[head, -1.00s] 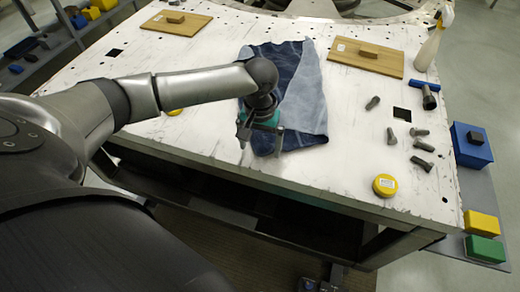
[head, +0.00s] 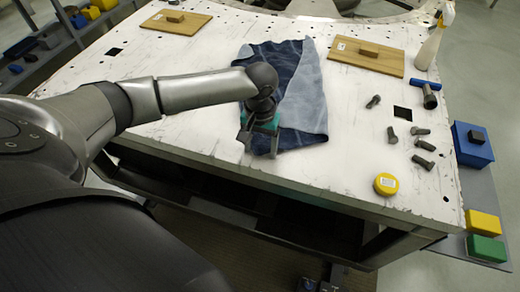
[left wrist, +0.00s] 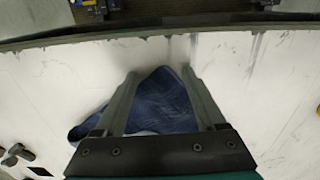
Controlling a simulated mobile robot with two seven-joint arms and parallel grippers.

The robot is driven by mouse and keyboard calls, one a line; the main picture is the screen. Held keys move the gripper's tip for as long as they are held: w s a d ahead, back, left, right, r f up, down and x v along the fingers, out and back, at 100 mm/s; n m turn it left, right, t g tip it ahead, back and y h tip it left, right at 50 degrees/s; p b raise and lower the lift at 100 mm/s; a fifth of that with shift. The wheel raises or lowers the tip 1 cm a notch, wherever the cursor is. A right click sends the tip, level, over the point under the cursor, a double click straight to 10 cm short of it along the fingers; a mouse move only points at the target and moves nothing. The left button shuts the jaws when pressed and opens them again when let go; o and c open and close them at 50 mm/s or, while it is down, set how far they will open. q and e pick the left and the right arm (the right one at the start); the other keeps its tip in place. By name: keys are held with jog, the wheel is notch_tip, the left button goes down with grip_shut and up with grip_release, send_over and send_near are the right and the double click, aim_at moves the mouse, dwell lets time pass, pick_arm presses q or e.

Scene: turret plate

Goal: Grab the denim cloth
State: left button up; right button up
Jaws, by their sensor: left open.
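The denim cloth (head: 300,90) lies spread on the white table, dark blue on its left part and lighter blue on its right. My left gripper (head: 259,153) is open over the cloth's near left corner, by the table's front edge. In the left wrist view the cloth (left wrist: 163,100) shows between and below the two fingers of the left gripper (left wrist: 163,70). The fingers are apart with nothing held; I cannot tell whether they touch the cloth. My left arm hides part of the cloth's left side. My right gripper is not in view.
The white table (head: 200,130) holds two wooden boards with blocks (head: 387,65), (head: 160,20), several dark bolts (head: 423,162), a yellow round tin (head: 385,185), a blue-handled tool (head: 428,93) and a spray bottle (head: 432,45). A blue box (head: 472,150) stands right, off the table.

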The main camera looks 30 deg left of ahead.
pick_arm(q)
grip_shut()
notch_tip(320, 180, up, 12)
jog(key=p, duration=1.3)
dwell(0.4)
notch_tip(320, 180, up, 45)
dwell(1.9)
